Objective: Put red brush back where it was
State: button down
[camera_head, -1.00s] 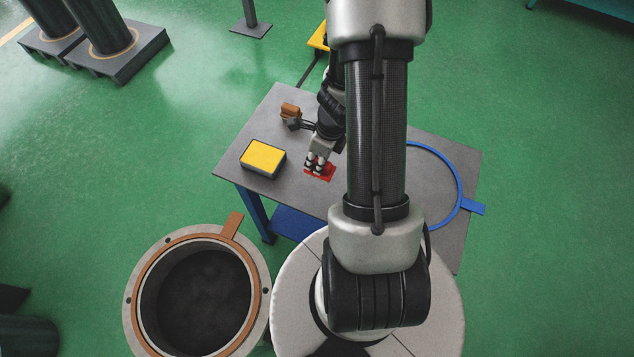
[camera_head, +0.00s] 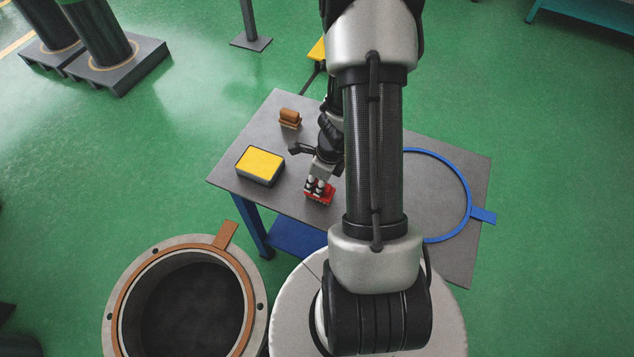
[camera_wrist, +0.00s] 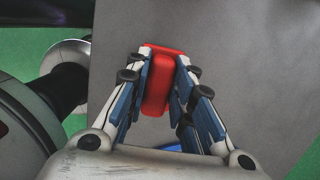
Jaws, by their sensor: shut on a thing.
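The red brush (camera_head: 322,196) is at the front edge area of the grey table (camera_head: 436,170), right of the yellow-topped box. In the wrist view the red brush (camera_wrist: 158,88) sits between my gripper's two fingers, which press on its sides. My gripper (camera_head: 316,188) is shut on it from above. My gripper also shows in the wrist view (camera_wrist: 160,92). The brush is on or just above the table top; I cannot tell which. Its underside is hidden.
A yellow-topped box (camera_head: 260,165) and a brown brush-like block (camera_head: 290,118) stand on the table's left part. A blue ring (camera_head: 467,190) with a tab lies on the right. A flanged cylinder with an orange ring (camera_head: 228,236) stands open at the lower left.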

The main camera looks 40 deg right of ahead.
jog(key=shift+f, duration=0.2)
jog(key=c, duration=1.4)
grip_release()
jog(key=p+v, duration=0.9)
jog(key=v, duration=0.4)
jog(key=w+a+r+n+t, duration=0.1)
jog(key=w+a+r+n, duration=0.1)
jog(key=a+r+n, duration=0.7)
jog(key=w+a+r+n, duration=0.2)
jog(key=a+r+n, duration=0.45)
jog(key=r, duration=0.35)
jog(key=s+a+r+n+t+h, duration=0.1)
jog(key=s+a+r+n, duration=0.4)
jog(key=s+r+n, duration=0.5)
jog(key=s+n, duration=0.1)
jog(key=n, duration=0.5)
jog(key=shift+s+a+r, duration=0.3)
jog(key=shift+r, duration=0.1)
